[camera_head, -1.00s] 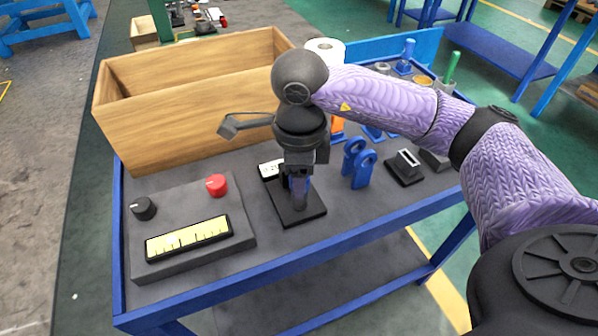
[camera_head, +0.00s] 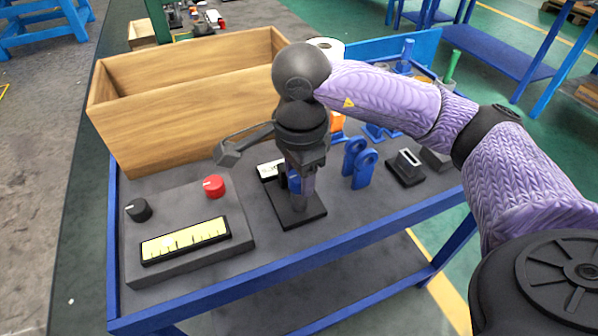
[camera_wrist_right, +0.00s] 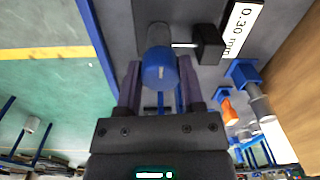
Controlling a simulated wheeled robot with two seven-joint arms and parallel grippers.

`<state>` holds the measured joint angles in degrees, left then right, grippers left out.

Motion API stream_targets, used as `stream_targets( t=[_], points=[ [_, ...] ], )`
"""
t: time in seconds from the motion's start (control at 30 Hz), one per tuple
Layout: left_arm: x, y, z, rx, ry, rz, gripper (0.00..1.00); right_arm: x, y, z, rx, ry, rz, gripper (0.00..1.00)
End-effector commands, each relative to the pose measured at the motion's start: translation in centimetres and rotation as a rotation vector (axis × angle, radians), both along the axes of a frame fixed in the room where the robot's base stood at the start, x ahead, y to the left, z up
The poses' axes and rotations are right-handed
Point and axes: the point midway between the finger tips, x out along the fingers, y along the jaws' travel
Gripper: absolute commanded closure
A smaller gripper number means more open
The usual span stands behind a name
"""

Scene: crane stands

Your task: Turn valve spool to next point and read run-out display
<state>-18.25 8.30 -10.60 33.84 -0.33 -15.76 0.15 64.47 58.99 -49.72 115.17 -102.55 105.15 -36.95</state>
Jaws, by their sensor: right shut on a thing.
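The valve spool (camera_wrist_right: 158,70) shows in the right wrist view as a grey cylinder with a blue end and a white mark. My right gripper (camera_wrist_right: 153,88) is shut on it, one finger on each side. In the head view my right gripper (camera_head: 301,182) points down over a black stand plate (camera_head: 310,215), and only a bit of blue spool (camera_head: 293,182) shows. The white run-out display (camera_wrist_right: 242,28) reads "0.30 mm" in the wrist view. In the head view the display (camera_head: 268,169) is partly hidden behind the gripper. My left gripper is not in view.
A grey box (camera_head: 165,262) with black and red knobs and a yellow scale stands front left. A wooden crate (camera_head: 150,143) fills the back left. Blue lugs (camera_head: 365,170) and a slotted black block (camera_head: 405,168) stand close on the right.

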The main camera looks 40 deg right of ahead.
Motion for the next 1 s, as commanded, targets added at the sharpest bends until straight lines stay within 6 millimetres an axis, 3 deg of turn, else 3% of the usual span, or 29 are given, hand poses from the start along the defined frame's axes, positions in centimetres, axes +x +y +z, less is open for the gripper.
stream_targets(
  t=[0.4, 0.43, 0.57, 0.6, 0.87, 1.0],
  points=[
    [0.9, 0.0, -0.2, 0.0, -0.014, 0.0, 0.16, 0.0, 0.0, 0.0, 0.0, 0.0, 0.005, 1.0],
    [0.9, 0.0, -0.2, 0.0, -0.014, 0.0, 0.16, 0.0, 0.0, 0.0, 0.0, 0.0, 0.005, 0.47],
    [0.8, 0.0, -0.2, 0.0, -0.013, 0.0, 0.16, 0.0, 0.0, 0.0, 0.0, 0.0, 0.005, 0.19],
    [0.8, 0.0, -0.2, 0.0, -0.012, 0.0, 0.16, 0.0, 0.0, 0.0, 0.0, 0.0, 0.005, 0.16],
    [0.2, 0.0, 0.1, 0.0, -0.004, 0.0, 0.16, 0.0, 0.0, 0.2, 0.001, -0.001, 0.005, 0.16],
    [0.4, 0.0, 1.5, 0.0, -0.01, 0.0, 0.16, 0.0, 0.0, 3.1, 0.001, -0.007, 0.006, 0.16]
  ],
)
